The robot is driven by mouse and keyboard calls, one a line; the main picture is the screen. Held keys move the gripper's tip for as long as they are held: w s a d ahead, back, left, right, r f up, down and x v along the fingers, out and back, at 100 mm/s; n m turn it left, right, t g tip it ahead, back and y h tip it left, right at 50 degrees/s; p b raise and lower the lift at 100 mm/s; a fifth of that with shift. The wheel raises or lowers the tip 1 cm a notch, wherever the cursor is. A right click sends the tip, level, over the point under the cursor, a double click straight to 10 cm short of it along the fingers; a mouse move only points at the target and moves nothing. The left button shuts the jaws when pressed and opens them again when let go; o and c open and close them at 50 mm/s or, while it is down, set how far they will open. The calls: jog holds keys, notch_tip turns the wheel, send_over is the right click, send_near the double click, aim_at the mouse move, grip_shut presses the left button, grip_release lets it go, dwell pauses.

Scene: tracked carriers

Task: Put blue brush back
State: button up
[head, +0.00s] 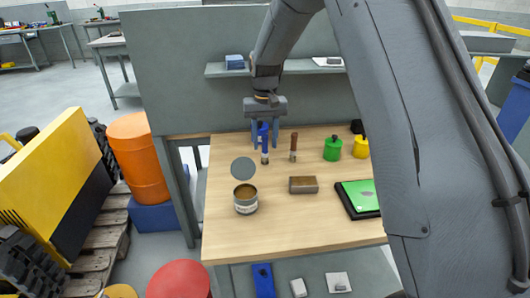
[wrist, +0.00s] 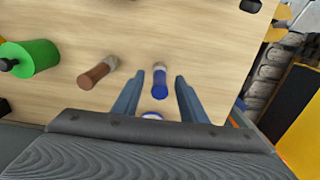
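The blue brush (head: 265,157) is at the back of the wooden table in the head view. It also shows in the wrist view (wrist: 160,82), between the two fingers. My gripper (head: 265,147) points down over it, its fingers apart on either side. In the wrist view a gap of bare table shows between the brush and each finger of my gripper (wrist: 160,77). Whether the brush stands or lies is hard to tell. A brown-handled brush (head: 293,147) is just to its right. An open tin (head: 246,207) stands nearer the front, with a round grey disc (head: 243,168) behind it.
A brown block (head: 303,185) and a green-topped tray (head: 361,196) lie on the table (head: 290,229). Green (head: 332,150) and yellow (head: 361,149) pots stand at the back right. A shelf (head: 302,67) with a blue box (head: 234,62) hangs on the panel behind.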

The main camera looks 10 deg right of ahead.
notch_tip(320, 180, up, 7)
jog(key=shift+f+b, duration=0.15)
jog(key=shift+b, duration=0.5)
jog(key=shift+s+r, duration=0.1)
jog(key=shift+r, duration=0.1)
jog(key=shift+t, duration=0.3)
jog(key=s+d+f, duration=0.2)
jog(key=s+d, duration=0.1)
jog(key=s, duration=0.7)
jog(key=s+d+f, duration=0.2)
jog(key=s+d, duration=0.1)
jog(key=s, duration=0.8)
jog(key=s+d+f, duration=0.3)
jog(key=s, duration=0.7)
jog(key=shift+s, duration=0.4)
